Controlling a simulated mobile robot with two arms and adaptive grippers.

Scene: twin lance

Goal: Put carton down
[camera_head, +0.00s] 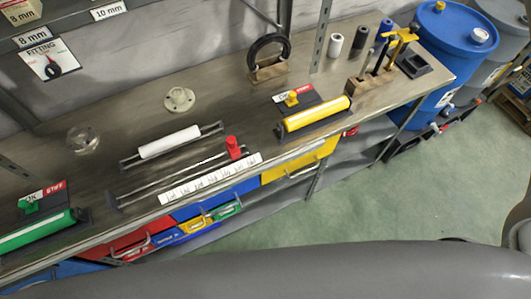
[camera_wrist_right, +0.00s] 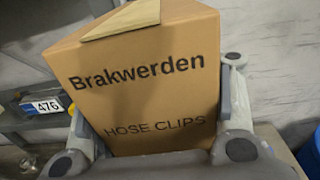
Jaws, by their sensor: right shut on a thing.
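The brown cardboard carton (camera_wrist_right: 150,85) fills the middle of the right wrist view. It reads "Brakwerden" and "HOSE CLIPS" in dark letters, and a paler tan piece shows on its top. My right gripper (camera_wrist_right: 158,105) is shut on it, with one finger against each side. The carton looks tilted in that view, and its underside is hidden. The carton cannot be made out in the head view. My left gripper is not in view.
The workbench (camera_head: 225,110) holds a white roller (camera_head: 170,142), a yellow roller (camera_head: 318,113), a green roller (camera_head: 38,234) and a black ring (camera_head: 268,50) on a block. A blue drum (camera_head: 447,45) stands right of it. Green floor (camera_head: 400,205) lies clear in front.

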